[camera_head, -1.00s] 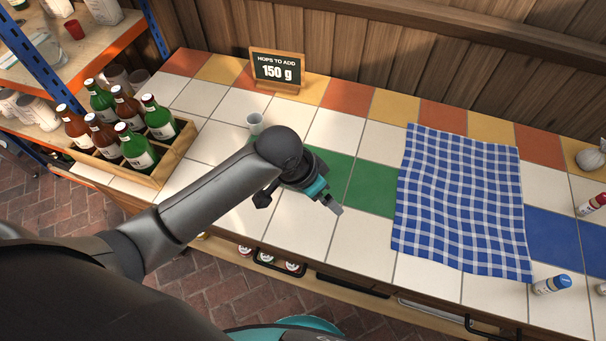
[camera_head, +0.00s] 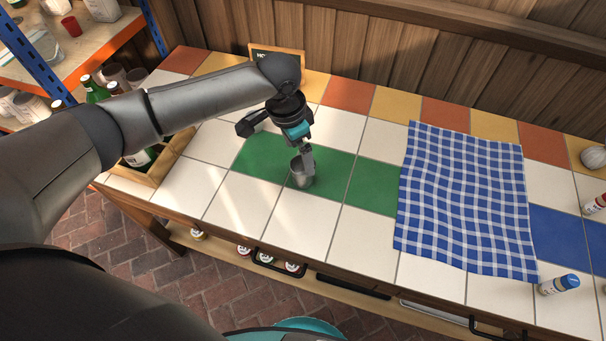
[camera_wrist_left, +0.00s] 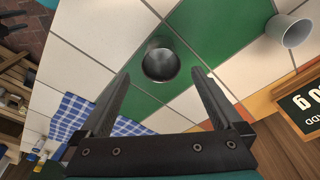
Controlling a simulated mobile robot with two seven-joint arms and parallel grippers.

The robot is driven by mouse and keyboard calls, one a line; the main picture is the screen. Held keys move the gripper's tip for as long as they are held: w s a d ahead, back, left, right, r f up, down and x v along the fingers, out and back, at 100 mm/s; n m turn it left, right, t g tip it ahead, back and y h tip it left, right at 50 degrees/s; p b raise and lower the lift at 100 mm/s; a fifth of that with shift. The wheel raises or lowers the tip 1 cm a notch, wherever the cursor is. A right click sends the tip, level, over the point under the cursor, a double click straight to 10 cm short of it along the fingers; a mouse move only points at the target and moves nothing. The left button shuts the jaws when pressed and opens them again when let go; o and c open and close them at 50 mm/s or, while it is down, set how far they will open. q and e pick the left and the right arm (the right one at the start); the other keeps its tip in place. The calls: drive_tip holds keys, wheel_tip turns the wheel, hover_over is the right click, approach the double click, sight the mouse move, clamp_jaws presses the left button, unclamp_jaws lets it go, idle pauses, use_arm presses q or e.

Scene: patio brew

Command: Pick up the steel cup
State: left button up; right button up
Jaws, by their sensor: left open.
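The steel cup (camera_head: 300,181) stands upright on the green tiles of the counter. It also shows in the left wrist view (camera_wrist_left: 160,64), seen from above into its open mouth. My left gripper (camera_head: 307,157) is open and points down at the cup. In the left wrist view my left gripper (camera_wrist_left: 161,74) has its two fingers apart, with the cup centred just beyond the fingertips. No contact with the cup shows.
A pale cup (camera_wrist_left: 291,31) stands near the steel cup; my arm hides it in the head view. A sign (camera_wrist_left: 300,108) stands at the back. A wooden bottle crate (camera_head: 165,162) is at left, a blue checked cloth (camera_head: 465,205) at right. White tiles in front are clear.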

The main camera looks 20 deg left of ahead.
use_arm(q)
approach(304, 171)
drive_tip(key=shift+s+d+f+b, duration=0.25)
drive_tip(key=shift+s+d+f, duration=0.05)
drive_tip(key=shift+s+f, duration=0.2)
drive_tip(key=shift+s+d+f+b, duration=0.2)
drive_tip(key=shift+s+d+f, duration=0.15)
drive_tip(key=shift+f, duration=0.2)
drive_tip(key=f, duration=0.1)
drive_tip(key=f+b, duration=0.1)
drive_tip(key=f, duration=0.1)
drive_tip(key=f+b, duration=0.1)
drive_tip(key=f, duration=0.1)
drive_tip(key=shift+w+d, duration=0.2)
drive_tip(key=shift+w, duration=0.15)
drive_tip(key=c, duration=1.3)
drive_tip(key=shift+r, duration=0.1)
